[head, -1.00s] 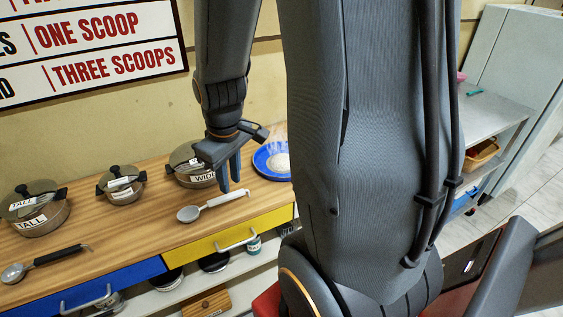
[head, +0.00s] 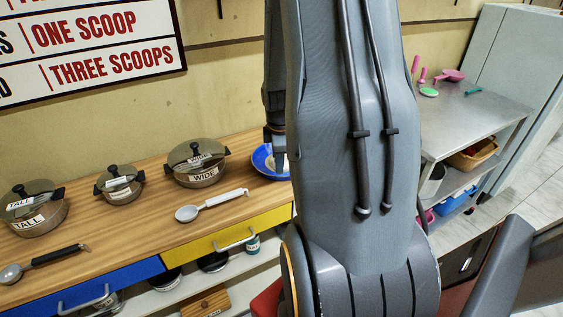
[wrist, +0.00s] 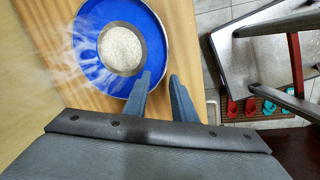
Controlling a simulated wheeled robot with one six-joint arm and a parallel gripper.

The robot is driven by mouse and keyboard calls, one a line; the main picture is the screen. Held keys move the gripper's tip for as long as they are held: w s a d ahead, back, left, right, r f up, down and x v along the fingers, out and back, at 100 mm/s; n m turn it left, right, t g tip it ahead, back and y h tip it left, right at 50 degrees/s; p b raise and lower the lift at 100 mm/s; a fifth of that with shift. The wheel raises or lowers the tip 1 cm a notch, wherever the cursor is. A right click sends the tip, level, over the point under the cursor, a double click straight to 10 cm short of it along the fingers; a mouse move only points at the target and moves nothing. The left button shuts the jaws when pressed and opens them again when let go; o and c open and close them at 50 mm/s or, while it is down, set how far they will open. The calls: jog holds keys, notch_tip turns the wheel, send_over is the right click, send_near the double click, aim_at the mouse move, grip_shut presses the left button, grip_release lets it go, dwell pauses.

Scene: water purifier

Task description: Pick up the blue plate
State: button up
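The blue plate (head: 262,164) lies on the wooden counter, partly hidden behind my arm in the head view. In the wrist view the blue plate (wrist: 88,66) fills the upper left, with a round heap of white grainy food (wrist: 122,48) at its middle and pale steam beside it. My gripper (wrist: 160,75) is open and empty at the plate's lower right rim. Its left finger overlaps the plate and its right finger is just outside the rim. I cannot tell whether either touches it. In the head view the gripper is mostly hidden by my arm.
A lidded pan marked WIDE (head: 198,165) and a white-handled ladle (head: 212,205) are left of the plate on the counter (head: 150,215). Smaller lidded pots stand further left. A metal table (head: 470,125) with pink utensils stands to the right, beyond a floor gap.

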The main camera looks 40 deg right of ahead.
jog(key=shift+p+x, duration=0.5)
jog(key=shift+x, duration=2.4)
jog(key=shift+s+a, duration=0.1)
grip_shut()
